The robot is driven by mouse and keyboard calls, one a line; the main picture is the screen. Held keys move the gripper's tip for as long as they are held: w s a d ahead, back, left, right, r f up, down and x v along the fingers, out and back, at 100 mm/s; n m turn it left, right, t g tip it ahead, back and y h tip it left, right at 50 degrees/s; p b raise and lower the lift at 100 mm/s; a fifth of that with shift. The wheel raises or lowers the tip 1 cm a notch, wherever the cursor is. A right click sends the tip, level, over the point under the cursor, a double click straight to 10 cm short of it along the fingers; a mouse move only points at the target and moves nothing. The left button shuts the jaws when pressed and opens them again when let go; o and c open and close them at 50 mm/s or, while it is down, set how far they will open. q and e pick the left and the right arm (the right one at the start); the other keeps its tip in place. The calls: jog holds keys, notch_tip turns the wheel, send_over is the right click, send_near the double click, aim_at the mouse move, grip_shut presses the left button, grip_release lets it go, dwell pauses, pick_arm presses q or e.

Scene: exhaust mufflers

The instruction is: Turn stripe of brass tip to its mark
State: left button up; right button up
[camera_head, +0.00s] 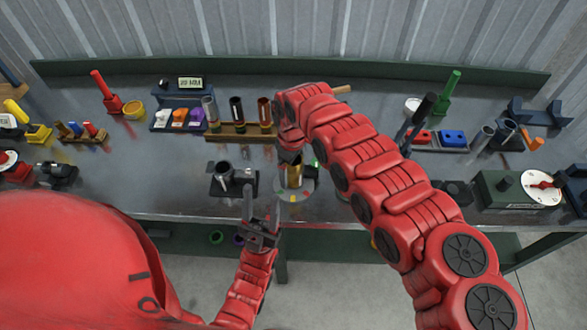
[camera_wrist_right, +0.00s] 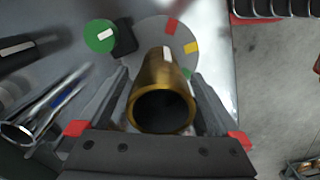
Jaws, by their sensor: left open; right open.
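The brass tip (camera_head: 295,175) stands on a grey round plate (camera_head: 283,198) near the table's front edge. In the right wrist view the brass tip (camera_wrist_right: 162,82) shows its open dark end, with a white stripe at its far end. The plate (camera_wrist_right: 146,34) carries red, yellow and green marks around its rim. My right gripper (camera_wrist_right: 160,105) is open, with one finger on each side of the tip; contact cannot be told. In the head view my right arm partly hides the tip. My left gripper (camera_head: 262,205) is open and empty, at the front edge, left of the plate.
A dark holder with a metal pipe (camera_head: 222,178) stands left of the plate. Behind is a wooden rack (camera_head: 238,132) with several tubes. A green disc (camera_wrist_right: 100,36) with a white mark sits beside the plate.

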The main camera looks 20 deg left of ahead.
notch_tip(320, 180, up, 17)
jog(key=b, duration=0.5)
jog(key=shift+r, duration=0.2)
